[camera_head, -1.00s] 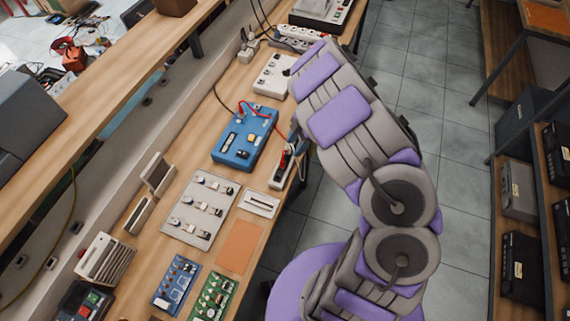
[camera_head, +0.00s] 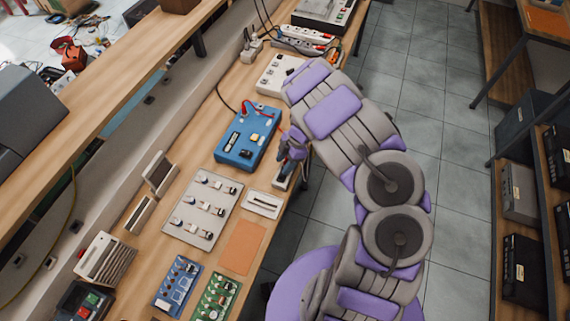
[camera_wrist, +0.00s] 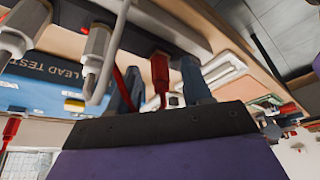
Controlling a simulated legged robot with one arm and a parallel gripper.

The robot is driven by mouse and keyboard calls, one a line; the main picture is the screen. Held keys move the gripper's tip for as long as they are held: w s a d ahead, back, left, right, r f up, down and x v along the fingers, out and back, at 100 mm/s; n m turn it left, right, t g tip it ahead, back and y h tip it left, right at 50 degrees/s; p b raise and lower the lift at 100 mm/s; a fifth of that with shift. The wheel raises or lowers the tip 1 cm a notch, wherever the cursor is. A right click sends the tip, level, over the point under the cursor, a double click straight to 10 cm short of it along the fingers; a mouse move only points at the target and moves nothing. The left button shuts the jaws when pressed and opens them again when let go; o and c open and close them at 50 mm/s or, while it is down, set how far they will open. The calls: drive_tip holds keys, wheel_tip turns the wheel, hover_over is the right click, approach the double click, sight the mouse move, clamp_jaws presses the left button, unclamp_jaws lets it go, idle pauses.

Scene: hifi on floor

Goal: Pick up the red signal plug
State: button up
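In the wrist view a red plug (camera_wrist: 160,74) stands between the two blue-grey fingers of my gripper (camera_wrist: 164,84), with visible gaps on both sides. My gripper looks open. A second, darker red piece (camera_wrist: 121,88) shows beside the left finger; I cannot tell whether it is a lead or another plug. In the head view my gripper (camera_head: 290,147) is over the bench's right edge, just right of the blue lead test box (camera_head: 247,138). A red lead (camera_head: 267,113) runs from the box toward my gripper. The plug at its end is hidden there by my gripper.
A white switch box (camera_head: 277,74) and power strips (camera_head: 303,38) stand farther along the bench. A grey panel with switches (camera_head: 202,208), an orange mat (camera_head: 242,248) and circuit boards lie nearer. Large metal-tipped connectors (camera_wrist: 97,47) show close in the wrist view. Open floor lies right.

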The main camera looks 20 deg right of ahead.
drive_tip(key=shift+d, duration=0.45)
drive_tip(key=c, duration=0.7)
drive_tip(key=shift+c, duration=0.6)
drive_tip(key=shift+a, duration=0.25)
clamp_jaws()
drive_tip(key=shift+d+r, duration=0.1)
